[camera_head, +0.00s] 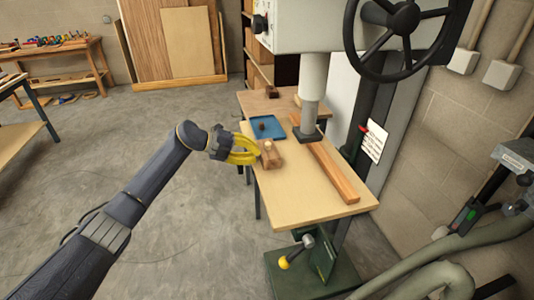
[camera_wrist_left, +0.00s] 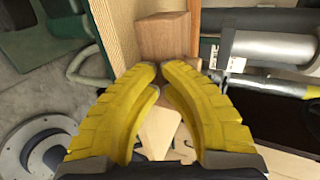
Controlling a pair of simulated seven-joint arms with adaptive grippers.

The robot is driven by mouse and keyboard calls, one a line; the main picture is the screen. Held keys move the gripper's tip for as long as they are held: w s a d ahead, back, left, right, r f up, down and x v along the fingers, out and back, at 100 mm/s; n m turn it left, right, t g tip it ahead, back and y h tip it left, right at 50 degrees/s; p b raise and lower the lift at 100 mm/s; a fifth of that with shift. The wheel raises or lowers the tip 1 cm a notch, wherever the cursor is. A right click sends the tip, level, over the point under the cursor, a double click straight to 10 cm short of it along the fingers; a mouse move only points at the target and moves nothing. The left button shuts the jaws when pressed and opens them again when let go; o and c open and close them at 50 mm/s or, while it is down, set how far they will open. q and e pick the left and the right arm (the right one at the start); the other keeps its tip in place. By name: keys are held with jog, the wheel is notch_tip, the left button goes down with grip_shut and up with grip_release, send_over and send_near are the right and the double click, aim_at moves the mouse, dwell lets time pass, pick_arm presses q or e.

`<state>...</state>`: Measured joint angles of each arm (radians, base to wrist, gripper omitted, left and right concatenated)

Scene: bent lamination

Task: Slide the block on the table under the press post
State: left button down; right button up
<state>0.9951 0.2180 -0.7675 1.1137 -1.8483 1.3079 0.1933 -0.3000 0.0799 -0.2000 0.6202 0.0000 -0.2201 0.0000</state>
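The press post (camera_head: 312,85) is a grey column whose dark square foot (camera_head: 307,134) is right of and behind the block. My left gripper (camera_head: 258,150) has yellow fingers, held beside the block's left side. In the left wrist view its fingertips (camera_wrist_left: 161,70) nearly meet, with nothing visible held, and a wooden block face (camera_wrist_left: 164,36) lies just beyond them. Whether they touch it is unclear. My right gripper is not in view.
A long wooden strip (camera_head: 333,172) lies right of the block. A blue tray (camera_head: 267,128) with a small dark object stands behind it. A black handwheel (camera_head: 395,20) hangs above right. The front part of the table is clear.

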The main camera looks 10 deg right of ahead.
aim_at(273, 148)
pick_arm(q)
jog(key=shift+w+d, duration=0.15)
jog(key=shift+d, duration=1.1)
jog(key=shift+w+d, duration=0.15)
jog(key=shift+d, duration=1.1)
jog(key=shift+d, duration=0.35)
jog(key=shift+w+d, duration=0.15)
jog(key=shift+d, duration=0.55)
jog(key=shift+d, duration=0.25)
jog(key=shift+d, duration=0.5)
jog(key=shift+w+d, duration=0.1)
jog(key=shift+d, duration=0.1)
jog(key=shift+d, duration=0.55)
jog(key=shift+w+d, duration=0.1)
jog(key=shift+d, duration=0.2)
